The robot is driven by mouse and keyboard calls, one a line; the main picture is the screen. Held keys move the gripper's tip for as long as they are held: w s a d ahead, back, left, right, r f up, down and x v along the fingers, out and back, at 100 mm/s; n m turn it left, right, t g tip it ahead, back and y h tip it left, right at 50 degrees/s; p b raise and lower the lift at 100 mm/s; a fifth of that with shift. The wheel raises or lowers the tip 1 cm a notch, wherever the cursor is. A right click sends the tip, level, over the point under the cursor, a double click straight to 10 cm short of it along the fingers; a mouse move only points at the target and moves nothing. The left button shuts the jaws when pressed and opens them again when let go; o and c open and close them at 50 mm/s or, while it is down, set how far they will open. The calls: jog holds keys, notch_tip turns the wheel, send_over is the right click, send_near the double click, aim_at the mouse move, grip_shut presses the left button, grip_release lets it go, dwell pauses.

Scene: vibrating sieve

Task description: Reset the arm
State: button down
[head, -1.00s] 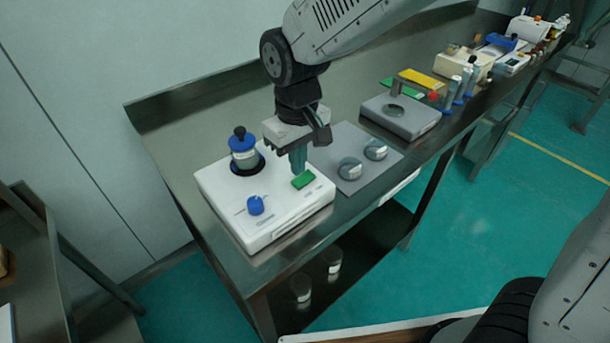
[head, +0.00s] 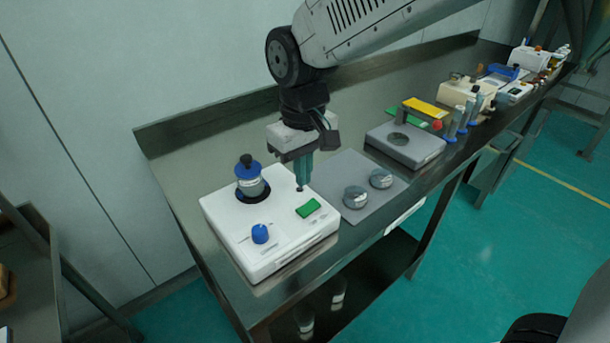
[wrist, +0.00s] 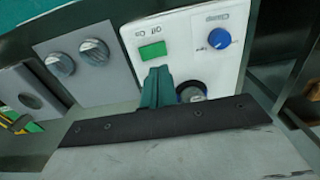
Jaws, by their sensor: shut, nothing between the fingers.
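My gripper (head: 302,186) is shut and empty, pointing down above the back right part of the white vibrating sieve machine (head: 230,223). In the wrist view its closed fingers (wrist: 157,75) overlap the machine near the green switch (wrist: 153,50). The green switch (head: 308,208) lies just in front of the fingertips in the head view, apart from them. A sieve jar with a blue lid and black knob (head: 250,176) sits upright in the machine's round holder. A blue clamp knob (head: 260,233) is at the machine's front left.
A grey plate with two metal-lidded round containers (head: 355,197) (head: 381,179) lies right of the machine. A grey weighing device (head: 407,146), a yellow item (head: 425,107) and several blue-based tubes stand further right on the steel bench (head: 190,160).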

jog(key=shift+s+d+f, duration=0.1)
jog(key=shift+s+d, duration=0.05)
jog(key=shift+s, duration=0.05)
jog(key=s+d+r+m, duration=0.3)
jog(key=s+d, duration=0.6)
jog(key=d, duration=0.2)
jog(key=s+d+r+m+t, duration=0.1)
jog(key=s+d+r+m, duration=0.2)
jog(key=s+d, duration=0.5)
jog(key=shift+s+d+m, duration=0.35)
jog(key=shift+d+m, duration=0.05)
jog(key=shift+d, duration=1.45)
jog(key=shift+f, duration=0.1)
